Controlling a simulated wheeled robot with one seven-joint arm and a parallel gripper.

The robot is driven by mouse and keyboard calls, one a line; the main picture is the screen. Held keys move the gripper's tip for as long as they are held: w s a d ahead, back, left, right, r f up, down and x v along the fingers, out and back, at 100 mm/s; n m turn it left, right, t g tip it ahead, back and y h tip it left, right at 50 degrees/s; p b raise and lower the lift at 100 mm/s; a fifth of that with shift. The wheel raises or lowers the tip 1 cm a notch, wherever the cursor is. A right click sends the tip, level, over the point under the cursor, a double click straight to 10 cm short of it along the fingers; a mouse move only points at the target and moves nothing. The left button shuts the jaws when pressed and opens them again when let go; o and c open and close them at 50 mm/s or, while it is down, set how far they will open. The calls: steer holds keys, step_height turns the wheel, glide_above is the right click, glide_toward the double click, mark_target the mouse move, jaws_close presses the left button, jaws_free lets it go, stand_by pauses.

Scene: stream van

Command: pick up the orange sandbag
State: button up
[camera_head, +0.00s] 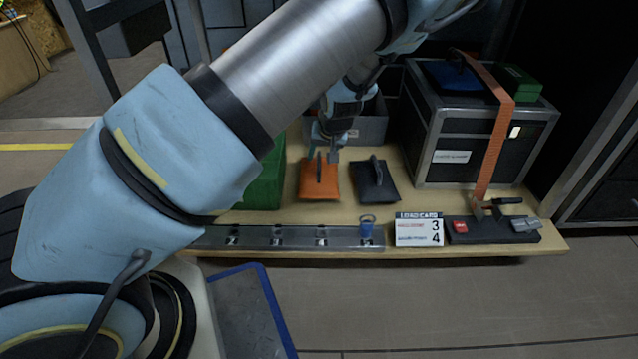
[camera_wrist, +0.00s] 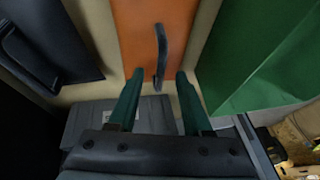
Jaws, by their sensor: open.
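The orange sandbag (camera_head: 319,181) lies flat on the wooden deck, between a green case and a dark sandbag, with a dark loop handle standing up from its top. In the wrist view the orange sandbag (camera_wrist: 190,40) is straight ahead, and its handle (camera_wrist: 161,55) sits between and just beyond my fingertips. My gripper (camera_head: 328,150) is over the far end of the orange sandbag. It also shows in the wrist view (camera_wrist: 157,80), with its two green fingers apart and nothing between them.
The dark sandbag (camera_head: 375,181) lies close on the right. The green case (camera_head: 265,185) is close on the left. A grey bin (camera_head: 368,128) stands behind. A metal rail (camera_head: 290,238) and a load card (camera_head: 419,230) line the front edge. A strapped black case (camera_head: 455,135) stands right.

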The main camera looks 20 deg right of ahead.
steer(key=shift+w+f, duration=0.2)
steer(key=shift+f, duration=0.25)
jaws_close()
steer(key=shift+r, duration=0.1)
stand_by(1.0)
